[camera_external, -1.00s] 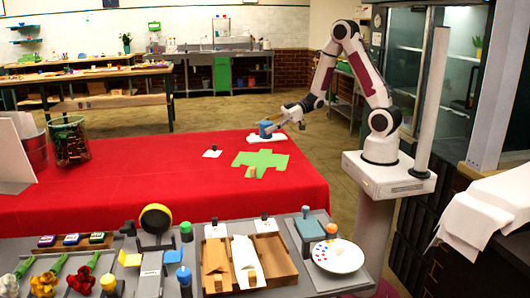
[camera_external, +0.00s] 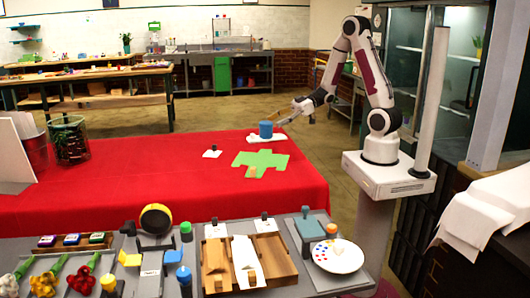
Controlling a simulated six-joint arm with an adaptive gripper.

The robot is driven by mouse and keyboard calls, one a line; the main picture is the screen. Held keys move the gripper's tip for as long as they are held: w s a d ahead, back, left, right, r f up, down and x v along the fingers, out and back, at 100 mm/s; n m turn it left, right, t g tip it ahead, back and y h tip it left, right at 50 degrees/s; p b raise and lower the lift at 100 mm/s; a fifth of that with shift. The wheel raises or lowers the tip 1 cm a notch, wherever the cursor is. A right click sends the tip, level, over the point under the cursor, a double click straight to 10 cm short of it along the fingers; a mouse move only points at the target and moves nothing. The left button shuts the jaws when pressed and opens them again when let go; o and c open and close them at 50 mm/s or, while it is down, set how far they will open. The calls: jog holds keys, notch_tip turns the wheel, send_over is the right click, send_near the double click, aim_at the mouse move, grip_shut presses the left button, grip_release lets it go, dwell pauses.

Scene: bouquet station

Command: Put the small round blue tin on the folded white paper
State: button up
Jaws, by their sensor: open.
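The small round blue tin (camera_external: 266,129) stands upright on the folded white paper (camera_external: 281,137) at the back right of the red table. My gripper (camera_external: 286,121) is open just to the right of the tin and a little above the paper. A small gap seems to show between the fingertips and the tin. The paper's far side is partly hidden behind the tin.
A green cross-shaped sheet (camera_external: 262,162) with a small tan piece lies in front of the paper. A small white card with a dark knob (camera_external: 213,151) lies to the left. The red table (camera_external: 150,180) is mostly clear. A crowded grey bench stands in front.

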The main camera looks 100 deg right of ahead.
jog(key=v, duration=0.6)
jog(key=shift+s, duration=0.1)
dwell(0.7)
jog(key=w+d+r+g+h, duration=0.2)
jog(key=w+d+r+h, duration=0.1)
jog(key=w+r+h, duration=0.25)
jog(key=s+a+r+m+g+h, duration=0.2)
jog(key=a+r+h, duration=0.1)
jog(key=a+r, duration=0.1)
jog(key=s+a+g+y, duration=0.2)
jog(key=s+a, duration=0.5)
jog(key=a, duration=0.4)
jog(key=s+a+f+g+y, duration=0.1)
jog(key=s+a+g+y, duration=0.1)
jog(key=s+a, duration=0.6)
jog(key=a+y, duration=0.1)
jog(key=a, duration=0.2)
jog(key=shift+s+a+f+m, duration=0.2)
jog(key=shift+m, duration=0.1)
